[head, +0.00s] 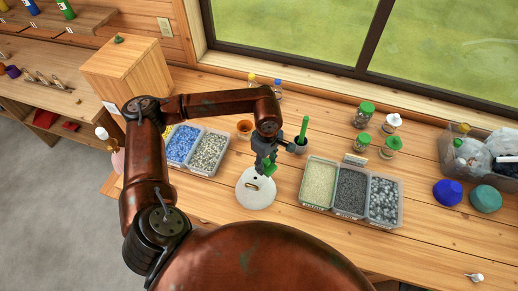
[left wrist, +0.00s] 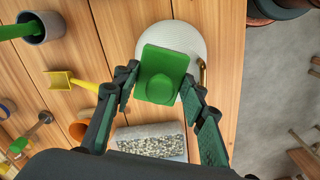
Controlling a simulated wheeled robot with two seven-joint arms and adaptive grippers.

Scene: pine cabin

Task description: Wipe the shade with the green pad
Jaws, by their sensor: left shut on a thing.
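The shade is a white dome (head: 255,190) with a small brass-coloured piece on it, standing on the wooden bench in the middle of the head view. It also shows in the left wrist view (left wrist: 196,38), partly behind the pad. My left gripper (head: 266,160) is shut on the green pad (head: 268,167), at the dome's far edge. In the left wrist view the pad (left wrist: 160,75) is a green plate with a raised round knob, lying over the near part of the dome. I cannot tell whether pad and dome touch. My right gripper is not in view.
A grey cup (head: 297,147) with a green-handled tool stands just behind and right of the dome. Bins of blue and speckled beads (head: 208,170) are to the left, bins of pale and grey grains (head: 316,205) to the right.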

